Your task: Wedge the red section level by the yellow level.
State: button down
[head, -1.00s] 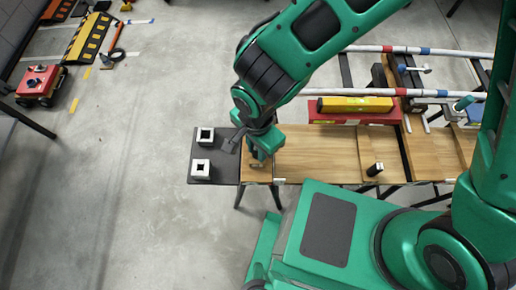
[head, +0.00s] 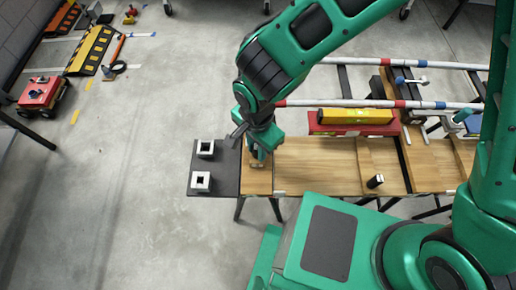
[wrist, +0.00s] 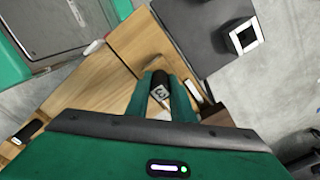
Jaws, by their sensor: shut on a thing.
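The red section (head: 325,128) lies at the far edge of the wooden bench, and the yellow level (head: 352,117) rests on top of it. From this view I cannot tell whether they sit level. My gripper (head: 257,163) is over the left end of the bench, far to the left of the section. In the wrist view, my gripper (wrist: 163,100) is shut on a small dark wedge (wrist: 159,91) with a white, numbered end face. The fingers hide its sides. Another dark piece with a pale end (head: 376,181) lies on the bench to the right.
Two white square blocks with dark holes (head: 205,148) (head: 201,181) sit on a dark board (head: 217,160) at the bench's left end. White rails with red and blue bands (head: 355,104) run beyond the bench.

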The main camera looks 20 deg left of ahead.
jog(key=shift+w+a, duration=0.45)
jog(key=shift+w, duration=0.95)
jog(key=shift+w+a, duration=0.4)
jog(key=shift+w, duration=0.95)
jog(key=shift+w+a, duration=0.45)
jog(key=shift+w, duration=0.95)
jog(key=shift+w, duration=0.25)
jog(key=c, duration=1.5)
grip_release()
jog(key=shift+w+a, duration=0.1)
jog(key=shift+o, duration=0.7)
jog(key=shift+r, duration=0.2)
jog(key=shift+s+r, duration=0.6)
jog(key=shift+r, duration=0.3)
jog(key=shift+s+d+r, duration=0.3)
jog(key=shift+s+r, duration=0.25)
jog(key=shift+r, duration=0.1)
jog(key=s+d+r, duration=0.3)
jog(key=s, duration=0.5)
jog(key=shift+s, duration=0.35)
